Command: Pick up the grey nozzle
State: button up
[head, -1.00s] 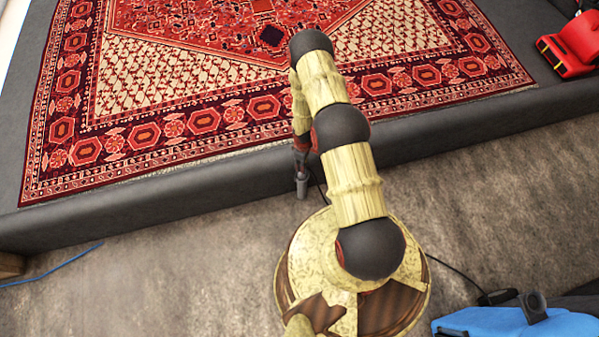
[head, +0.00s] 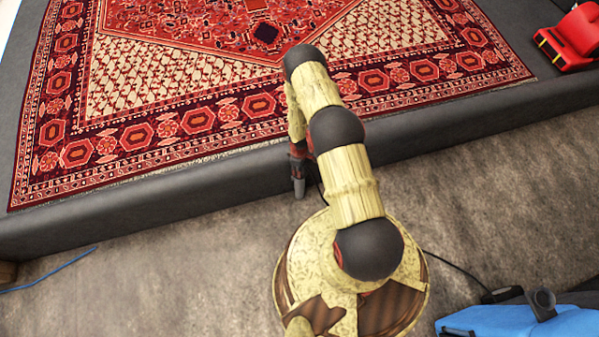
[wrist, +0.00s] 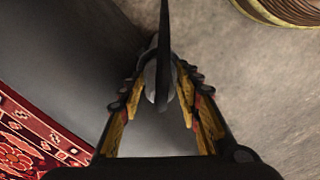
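The grey nozzle (wrist: 163,60) is between my gripper's fingertips in the wrist view. It shows there as a thin dark edge-on shape with a greyer, wider part at the fingertips. My gripper (wrist: 160,80) has both fingers closed in on it from the two sides. In the head view the nozzle (head: 299,188) hangs point-down below my gripper (head: 299,158), in front of the dark pit edge. My arm hides part of the gripper there.
A patterned red rug (head: 150,125) lies behind the dark raised edge (head: 130,195). A red machine (head: 572,38) stands at the upper right, a blue one (head: 520,318) at the lower right. A blue cord (head: 50,275) lies on the brown floor (head: 170,270), mostly clear at left.

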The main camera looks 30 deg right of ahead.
jog(key=shift+c, duration=1.2)
grip_shut()
jog(key=shift+r, duration=0.1)
